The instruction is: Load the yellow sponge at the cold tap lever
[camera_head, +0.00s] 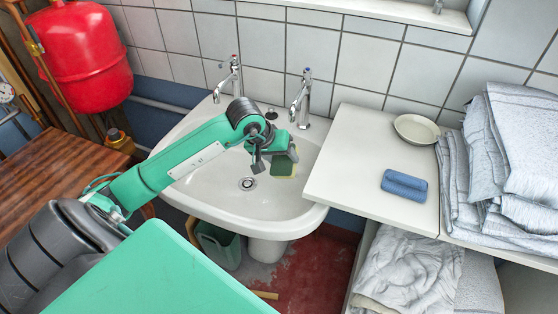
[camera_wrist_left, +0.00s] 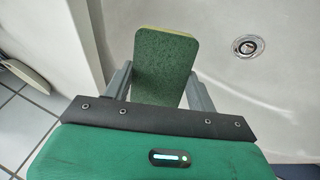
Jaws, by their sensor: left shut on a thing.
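The yellow sponge (camera_head: 283,168) has a dark green scouring face, which fills the middle of the left wrist view (camera_wrist_left: 165,68). My left gripper (camera_head: 274,158) is shut on it and holds it above the white basin (camera_head: 215,190), in front of the taps. In the left wrist view the two gripper fingers (camera_wrist_left: 159,88) are on either side of the sponge. The cold tap (camera_head: 303,98), with a blue-marked top lever (camera_head: 307,74), stands at the basin's back right, behind the sponge. The sponge appears apart from the lever. My right gripper is not in view.
A red-marked tap (camera_head: 234,75) stands at the back left. The tiled wall (camera_head: 265,45) closes off the back.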

